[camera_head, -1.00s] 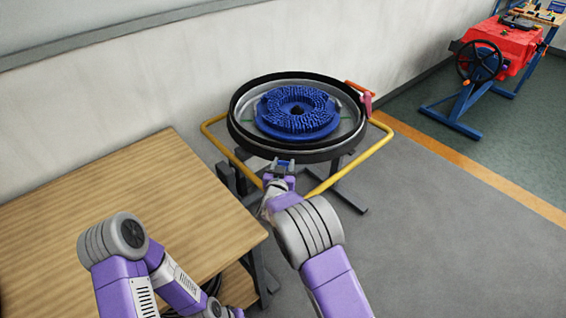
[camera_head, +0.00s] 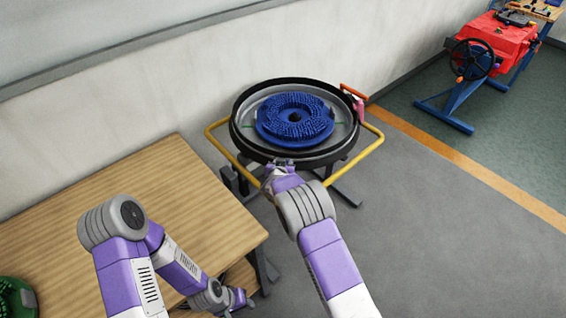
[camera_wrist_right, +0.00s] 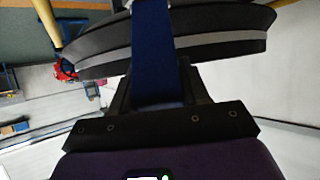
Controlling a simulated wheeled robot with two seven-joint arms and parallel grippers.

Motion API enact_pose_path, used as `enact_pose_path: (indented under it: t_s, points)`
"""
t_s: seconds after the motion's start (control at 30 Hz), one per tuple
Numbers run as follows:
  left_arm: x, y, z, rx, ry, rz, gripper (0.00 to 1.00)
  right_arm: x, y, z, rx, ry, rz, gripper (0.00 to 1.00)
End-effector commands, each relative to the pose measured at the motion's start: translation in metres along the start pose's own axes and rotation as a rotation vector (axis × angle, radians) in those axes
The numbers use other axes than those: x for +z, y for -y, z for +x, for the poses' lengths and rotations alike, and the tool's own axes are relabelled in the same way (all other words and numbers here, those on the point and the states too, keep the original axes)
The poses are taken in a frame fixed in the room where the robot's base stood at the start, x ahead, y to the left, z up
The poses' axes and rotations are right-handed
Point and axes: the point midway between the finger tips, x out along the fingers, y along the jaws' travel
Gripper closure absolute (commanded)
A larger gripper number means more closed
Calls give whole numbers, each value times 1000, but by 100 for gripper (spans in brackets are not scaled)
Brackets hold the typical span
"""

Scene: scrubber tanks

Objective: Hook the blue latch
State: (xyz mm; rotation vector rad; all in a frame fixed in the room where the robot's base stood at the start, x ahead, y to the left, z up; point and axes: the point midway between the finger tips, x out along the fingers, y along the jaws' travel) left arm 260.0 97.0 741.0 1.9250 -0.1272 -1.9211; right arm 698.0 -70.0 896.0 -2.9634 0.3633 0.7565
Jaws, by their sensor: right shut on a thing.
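The blue latch (camera_wrist_right: 155,55) is a flat dark-blue strip in the right wrist view. It rises from between my right gripper's jaws (camera_wrist_right: 158,98) in front of the black round rim (camera_wrist_right: 215,45). In the head view my right gripper (camera_head: 281,166) is at the near edge of the round black tank (camera_head: 240,140), and the latch there is too small to make out. The right gripper is shut on the latch. My left gripper (camera_head: 243,299) is low beside the table's front edge, and its fingers are too small to read.
A blue bristled disc (camera_head: 318,124) lies inside the tank. A yellow tubular frame (camera_head: 372,147) surrounds it, with an orange-red handle (camera_head: 353,91) at its right. A wooden table (camera_head: 130,215) stands left. A green object (camera_head: 12,297) is at lower left.

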Motion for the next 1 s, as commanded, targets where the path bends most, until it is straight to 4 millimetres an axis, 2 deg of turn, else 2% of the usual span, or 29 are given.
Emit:
enact_pose_path:
  t_s: [0.03, 0.57, 0.6, 0.7, 0.73, 1.0]
  points:
    - [0, -1, -2, 0, 0, 0, 64, -6, -1, 1, 1, -11, -1, 100]
    - [0, -1, -3, 0, 0, 0, 64, -8, -1, 2, 2, -16, 0, 100]
    - [0, -1, -3, 0, 0, 0, 64, -8, -1, 2, 2, -16, 0, 53]
    - [0, -1, -3, 0, 0, 0, 64, -8, -1, 2, 2, -15, 0, 38]
    - [0, -1, -3, 0, 0, 0, 64, -7, -1, 2, 2, -14, 0, 34]
    - [0, -1, -3, 0, 0, 0, 64, -5, 0, 2, 1, -8, -1, 34]
